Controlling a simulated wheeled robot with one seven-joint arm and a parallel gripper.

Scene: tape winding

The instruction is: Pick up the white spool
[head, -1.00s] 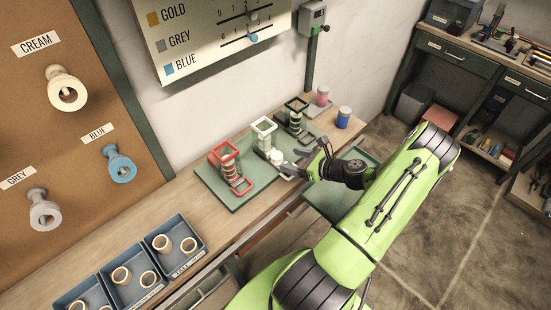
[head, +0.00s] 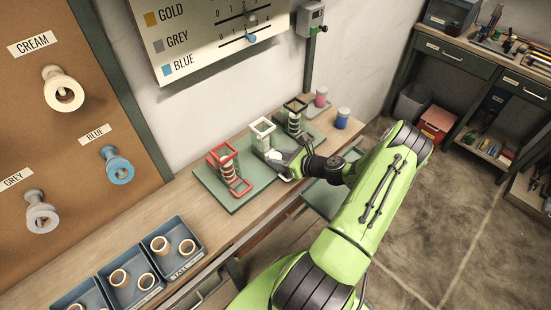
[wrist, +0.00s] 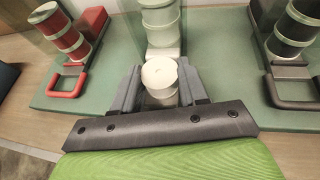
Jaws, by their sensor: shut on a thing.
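The white spool (wrist: 160,74) sits between the two fingers of my gripper (wrist: 158,88) in the wrist view, with its round top facing the camera. The fingers are shut on it from both sides. In the head view my gripper (head: 284,166) is at the front of the middle, white-framed winding stand (head: 262,134), and the spool is mostly hidden by the fingers. The white stand also shows behind the spool in the wrist view (wrist: 161,20). I cannot tell whether the spool still touches its base.
A red stand (head: 222,160) is to the left and a black stand (head: 295,116) to the right, both on the green board (head: 213,190). Blue trays (head: 178,245) of rings sit at the front left.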

